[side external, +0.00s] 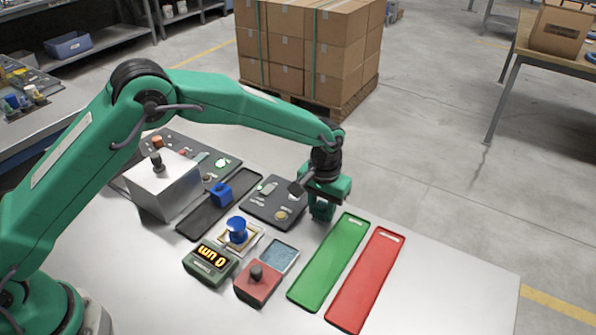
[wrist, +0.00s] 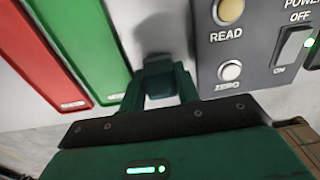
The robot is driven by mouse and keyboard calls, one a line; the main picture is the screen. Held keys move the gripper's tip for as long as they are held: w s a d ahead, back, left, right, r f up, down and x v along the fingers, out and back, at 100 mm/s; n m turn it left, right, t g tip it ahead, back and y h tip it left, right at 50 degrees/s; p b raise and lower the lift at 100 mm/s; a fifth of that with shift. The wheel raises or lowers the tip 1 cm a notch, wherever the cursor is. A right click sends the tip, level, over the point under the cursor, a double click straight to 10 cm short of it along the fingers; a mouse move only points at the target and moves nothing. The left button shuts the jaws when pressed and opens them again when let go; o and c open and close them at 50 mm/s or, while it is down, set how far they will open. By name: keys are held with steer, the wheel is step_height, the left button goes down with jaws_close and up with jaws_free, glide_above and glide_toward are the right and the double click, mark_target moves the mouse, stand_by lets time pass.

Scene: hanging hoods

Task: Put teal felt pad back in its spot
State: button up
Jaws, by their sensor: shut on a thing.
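My gripper (side external: 321,208) hangs low over the table, between the dark control panel and the green tray. In the wrist view my gripper (wrist: 163,88) is shut on a small dark teal piece, which looks like the teal felt pad (wrist: 158,68). The fingers cover its sides, and its lower face is hidden. In the side view my gripper hides it. I cannot tell whether it touches the table.
The green tray (side external: 328,262) and red tray (side external: 365,282) lie empty at the right. The control panel (side external: 274,203) with READ and ZERO buttons is close by. A display box (side external: 210,263), a red knob block (side external: 258,287) and a textured grey-blue square (side external: 280,257) stand in front.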

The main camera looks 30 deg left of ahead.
steer(key=o, duration=1)
steer(key=shift+o, duration=0.2)
steer(key=shift+r, duration=0.1)
steer(key=shift+r, duration=3.75)
steer(key=shift+a+r, duration=0.1)
